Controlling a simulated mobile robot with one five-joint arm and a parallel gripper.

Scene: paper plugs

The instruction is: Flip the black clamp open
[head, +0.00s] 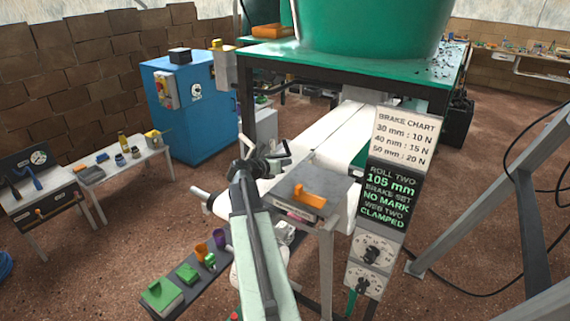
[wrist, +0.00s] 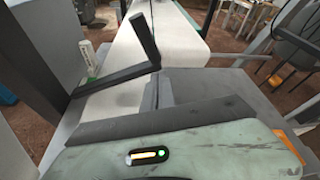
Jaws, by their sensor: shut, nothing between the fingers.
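The black clamp (head: 278,155) shows in the head view as a thin dark bar with a short upturned handle over the white paper web. In the wrist view the black clamp (wrist: 118,78) is a dark bar lying across the web, its handle rising at the right end. My gripper (head: 246,168) is just left of the clamp in the head view, shut and empty. Whether it touches the clamp cannot be told. Part of the clamp's left end is hidden behind a dark grey block at the left of the wrist view.
A grey bench plate with an orange block (head: 310,195) lies right of my arm. A sign with a brake chart (head: 403,135) and dials stands further right. A green tub (head: 370,30) on a table stands behind. A low bench with green boxes (head: 162,292) is at lower left.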

